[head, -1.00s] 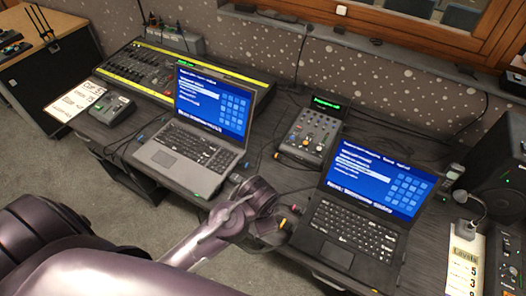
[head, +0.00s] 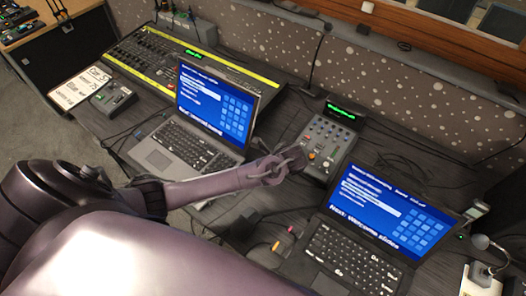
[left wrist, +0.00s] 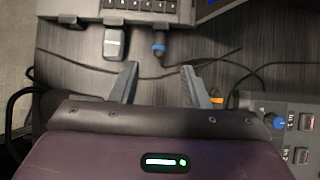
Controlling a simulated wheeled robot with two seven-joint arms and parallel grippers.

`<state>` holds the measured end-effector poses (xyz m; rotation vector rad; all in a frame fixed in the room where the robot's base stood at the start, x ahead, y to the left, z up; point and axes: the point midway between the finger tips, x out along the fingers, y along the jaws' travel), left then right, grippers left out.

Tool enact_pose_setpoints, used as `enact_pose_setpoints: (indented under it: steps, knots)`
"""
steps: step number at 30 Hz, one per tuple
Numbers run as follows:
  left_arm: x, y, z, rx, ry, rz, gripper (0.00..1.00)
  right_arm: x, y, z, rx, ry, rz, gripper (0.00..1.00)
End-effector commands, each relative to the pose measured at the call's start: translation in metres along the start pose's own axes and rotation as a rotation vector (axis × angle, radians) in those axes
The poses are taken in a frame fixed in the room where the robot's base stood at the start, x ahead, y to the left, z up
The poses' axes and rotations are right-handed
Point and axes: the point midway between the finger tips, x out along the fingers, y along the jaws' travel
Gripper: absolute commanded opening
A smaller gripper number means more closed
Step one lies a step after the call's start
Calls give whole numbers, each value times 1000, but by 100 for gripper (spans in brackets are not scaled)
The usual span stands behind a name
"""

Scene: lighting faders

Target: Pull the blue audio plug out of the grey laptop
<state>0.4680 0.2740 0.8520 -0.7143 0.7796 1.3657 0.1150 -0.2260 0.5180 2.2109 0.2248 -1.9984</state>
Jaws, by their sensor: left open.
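The grey laptop (head: 160,154) stands open with a blue screen, left of centre in the head view. Its side edge and some keys show at the top of the left wrist view (left wrist: 70,10). The blue audio plug (left wrist: 159,45) sticks out of that edge, with a dark cable behind it. In the head view I cannot make the plug out. My left gripper (left wrist: 161,84) is open and empty, its fingers pointing at the laptop edge with the plug ahead, between their lines but short of them. In the head view it hovers right of the laptop (head: 288,164). My right gripper is out of view.
A grey plug (left wrist: 114,42) sits in the same edge, left of the blue one. A small mixer (head: 324,140) stands right of my gripper. A black laptop (head: 345,258) is at the front right. Loose cables cross the dark table.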

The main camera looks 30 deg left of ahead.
Motion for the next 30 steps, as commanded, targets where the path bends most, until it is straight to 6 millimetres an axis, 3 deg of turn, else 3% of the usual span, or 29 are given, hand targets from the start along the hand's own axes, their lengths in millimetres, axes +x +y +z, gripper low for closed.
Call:
enact_pose_setpoints:
  steps: [1, 8, 10, 18, 30]
  knots:
    - [13, 1, -4, -1, 0, 1, 42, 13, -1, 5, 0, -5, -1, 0]
    - [47, 0, -5, -2, 1, -1, 42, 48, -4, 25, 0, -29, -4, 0]
    - [51, 1, -2, -3, 1, 1, 42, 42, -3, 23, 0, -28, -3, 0]
    - [74, 0, -1, -2, 2, 0, 42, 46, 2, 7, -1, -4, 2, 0]
    - [77, 0, -1, -3, 3, -2, 40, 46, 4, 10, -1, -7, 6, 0]
